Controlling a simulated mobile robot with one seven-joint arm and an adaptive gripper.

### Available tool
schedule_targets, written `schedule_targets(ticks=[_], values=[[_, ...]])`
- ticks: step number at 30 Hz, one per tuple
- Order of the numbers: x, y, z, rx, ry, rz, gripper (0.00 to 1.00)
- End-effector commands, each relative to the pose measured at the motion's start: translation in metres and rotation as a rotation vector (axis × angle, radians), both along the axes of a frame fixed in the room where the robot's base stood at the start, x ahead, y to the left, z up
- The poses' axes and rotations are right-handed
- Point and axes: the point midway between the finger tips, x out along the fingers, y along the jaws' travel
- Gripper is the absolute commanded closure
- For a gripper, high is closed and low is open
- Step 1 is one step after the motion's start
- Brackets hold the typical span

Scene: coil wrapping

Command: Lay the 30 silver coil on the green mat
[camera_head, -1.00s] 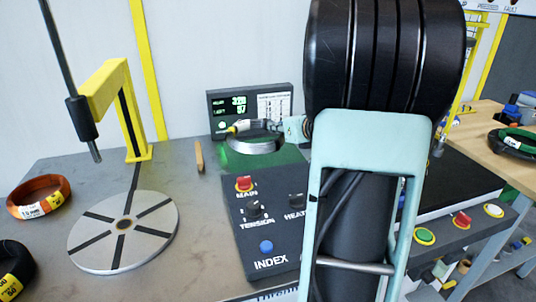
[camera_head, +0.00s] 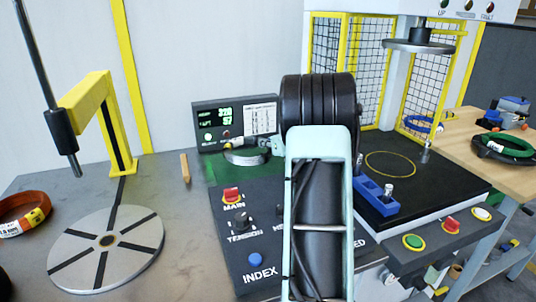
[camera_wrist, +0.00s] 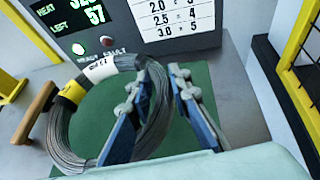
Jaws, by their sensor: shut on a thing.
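The silver coil (camera_wrist: 82,122) is a ring of grey wire with a yellow band and a white label whose number I cannot read. My gripper (camera_wrist: 158,118) has its blue-grey fingers on either side of the coil's right part and is shut on it. The coil is over the green mat (camera_wrist: 198,140), in front of the display; I cannot tell whether it touches the mat. In the head view the coil (camera_head: 246,156) is partly hidden by my gripper, and the mat (camera_head: 226,173) shows at its left and below it. My arm covers the mat's right side.
The display box (camera_head: 205,117) stands behind the coil. A wooden-handled stick (camera_head: 185,168) lies left of the mat. The control panel (camera_head: 262,215) is in front.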

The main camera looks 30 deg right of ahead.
Motion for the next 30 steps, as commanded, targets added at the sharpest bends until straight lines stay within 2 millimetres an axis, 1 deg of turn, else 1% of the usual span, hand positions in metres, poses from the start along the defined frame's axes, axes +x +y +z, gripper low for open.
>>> schedule_targets(ticks=[2,8,10,12,15,26,27,30], values=[[0.005,-0.003,-0.003,0.000,-0.006,0.001,1.00],[0.010,-0.006,-0.010,0.000,-0.006,0.001,1.00],[0.013,-0.008,-0.015,0.000,-0.005,0.001,1.00],[0.012,-0.007,-0.027,0.001,-0.004,0.001,1.00],[0.012,-0.007,-0.040,0.001,-0.005,0.001,1.00],[0.012,-0.008,-0.044,-0.001,-0.007,0.001,1.00],[0.011,-0.008,-0.046,-0.001,-0.001,0.000,0.78],[0.011,-0.007,-0.046,-0.001,-0.001,0.001,0.67]])
